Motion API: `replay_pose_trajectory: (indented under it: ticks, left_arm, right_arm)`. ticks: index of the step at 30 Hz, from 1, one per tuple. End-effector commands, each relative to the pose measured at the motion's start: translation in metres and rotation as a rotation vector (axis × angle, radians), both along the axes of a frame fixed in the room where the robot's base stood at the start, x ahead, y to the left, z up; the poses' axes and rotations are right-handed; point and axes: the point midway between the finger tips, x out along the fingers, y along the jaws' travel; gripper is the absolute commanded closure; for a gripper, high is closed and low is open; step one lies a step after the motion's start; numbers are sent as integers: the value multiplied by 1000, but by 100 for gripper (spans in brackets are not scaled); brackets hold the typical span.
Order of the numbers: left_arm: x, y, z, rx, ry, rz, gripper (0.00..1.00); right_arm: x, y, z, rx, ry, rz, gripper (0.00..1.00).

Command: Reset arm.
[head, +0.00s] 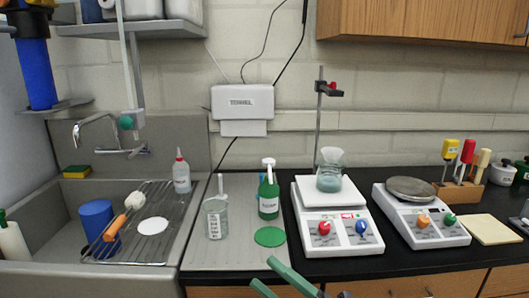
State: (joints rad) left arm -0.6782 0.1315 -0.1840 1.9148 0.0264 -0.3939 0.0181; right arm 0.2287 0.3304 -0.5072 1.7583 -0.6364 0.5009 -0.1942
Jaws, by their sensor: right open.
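My right gripper (263,272) reaches in at the bottom edge, left of centre of the lower drawers. Its two green fingers are apart with nothing between them. They are in front of the counter edge, below the round green mat (269,237). Most of the arm behind the fingers is cut off by the frame. My left gripper does not show.
Two white devices, one (338,235) bearing a flask (329,178), stand on the black counter. The sink (60,215) with a wire rack is at left.

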Motion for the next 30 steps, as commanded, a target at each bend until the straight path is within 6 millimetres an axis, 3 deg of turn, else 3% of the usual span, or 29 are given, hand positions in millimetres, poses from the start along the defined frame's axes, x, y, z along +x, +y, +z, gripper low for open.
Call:
replay_pose_trajectory:
  ticks: [4,8,12,16,18,22,25,30]
  left_arm:
    - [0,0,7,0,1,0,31]
    - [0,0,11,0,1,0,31]
    - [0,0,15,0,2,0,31]
    - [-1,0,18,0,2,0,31]
    - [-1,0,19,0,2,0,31]
    - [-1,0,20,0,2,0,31]
    - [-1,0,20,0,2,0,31]
    - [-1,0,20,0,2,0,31]
  right_arm:
    - [7,-43,-68,203,422,-179,31]
    - [-9,-82,-144,355,789,-339,31]
    - [-59,-118,-231,498,1175,-514,31]
    - [-116,-139,-290,592,1456,-645,31]
    - [-143,-146,-311,627,1567,-698,31]
    - [-177,-152,-332,668,1692,-759,31]
    - [-187,-154,-338,678,1731,-778,31]
    - [-188,-154,-339,679,1735,-779,31]
